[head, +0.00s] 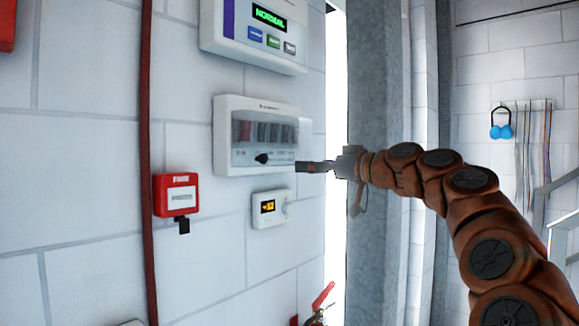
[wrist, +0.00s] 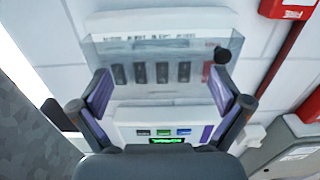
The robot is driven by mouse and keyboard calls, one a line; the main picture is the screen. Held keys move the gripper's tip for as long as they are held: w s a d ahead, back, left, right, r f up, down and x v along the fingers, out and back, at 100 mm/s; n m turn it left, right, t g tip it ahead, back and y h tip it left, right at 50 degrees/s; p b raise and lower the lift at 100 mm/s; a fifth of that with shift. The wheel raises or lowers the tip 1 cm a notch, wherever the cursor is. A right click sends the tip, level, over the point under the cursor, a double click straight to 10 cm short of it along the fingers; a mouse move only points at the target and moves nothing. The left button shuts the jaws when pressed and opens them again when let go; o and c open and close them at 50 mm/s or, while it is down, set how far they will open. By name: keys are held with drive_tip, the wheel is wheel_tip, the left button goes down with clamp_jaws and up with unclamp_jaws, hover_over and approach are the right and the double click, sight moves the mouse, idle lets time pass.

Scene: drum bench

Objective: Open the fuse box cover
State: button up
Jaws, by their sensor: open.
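The white fuse box (head: 255,104) is on the wall in the head view, and it also shows upside down in the wrist view (wrist: 160,20). Its clear grey-tinted cover (head: 282,150) lies over a row of dark switches and looks shut; the wrist view shows the cover too (wrist: 140,90). A round black knob (head: 261,158) is at the cover's lower left, seen at the upper right in the wrist view (wrist: 222,55). My gripper (head: 302,166) is open and empty by the box's lower right corner. Its spread fingers (wrist: 161,80) face the cover, with the knob near the right finger.
A panel reading NORMAL (head: 256,40) hangs above the fuse box, and a small thermostat (head: 270,219) sits below. A red fire call point (head: 176,194) and a red pipe (head: 146,120) are to the left. A grey column (head: 377,90) stands right of the box.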

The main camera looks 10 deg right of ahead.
sight(283, 164)
drive_tip(key=p+x, duration=0.2)
drive_tip(key=x, duration=0.5)
drive_tip(key=shift+w+a, duration=0.1)
drive_tip(key=shift+a, duration=0.1)
drive_tip(key=shift+c, duration=0.2)
drive_tip(key=shift+p, duration=0.3)
drive_tip(key=c, duration=1.5)
